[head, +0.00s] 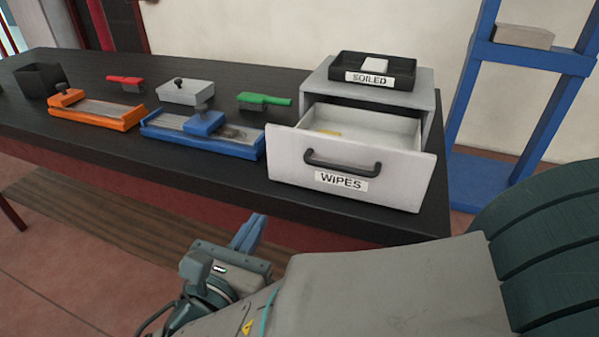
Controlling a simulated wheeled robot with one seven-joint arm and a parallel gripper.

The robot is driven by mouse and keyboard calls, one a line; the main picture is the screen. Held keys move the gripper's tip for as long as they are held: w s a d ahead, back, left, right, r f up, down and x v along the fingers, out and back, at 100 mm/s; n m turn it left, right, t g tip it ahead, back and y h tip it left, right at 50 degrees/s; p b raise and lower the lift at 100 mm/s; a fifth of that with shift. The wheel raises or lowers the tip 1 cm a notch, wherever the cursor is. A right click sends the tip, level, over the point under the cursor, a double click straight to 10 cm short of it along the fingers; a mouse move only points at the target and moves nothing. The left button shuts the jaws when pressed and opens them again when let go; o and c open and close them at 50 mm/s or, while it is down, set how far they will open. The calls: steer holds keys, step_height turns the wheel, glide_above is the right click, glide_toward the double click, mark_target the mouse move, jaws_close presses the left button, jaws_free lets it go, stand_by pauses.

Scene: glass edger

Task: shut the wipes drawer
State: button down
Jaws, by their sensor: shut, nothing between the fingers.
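The wipes drawer (283,168) is a light grey drawer with a dark bar handle (342,162) and a label reading WIPES. It stands pulled out of its grey cabinet (432,103) at the right end of the black table.
A black SOILED tray (345,68) with a white block sits on the cabinet. Left on the table (60,130) are a blue frame (160,139), an orange frame (95,118), red and green brushes, a grey lidded block and a black bin. A blue rack (545,120) stands right.

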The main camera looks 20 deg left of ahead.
mark_target(293, 166)
steer(key=w, duration=0.9)
steer(key=w+d, duration=0.1)
steer(key=w, duration=0.3)
steer(key=shift+w+d, duration=0.1)
steer(key=shift+w, duration=0.15)
steer(key=shift+w, duration=0.1)
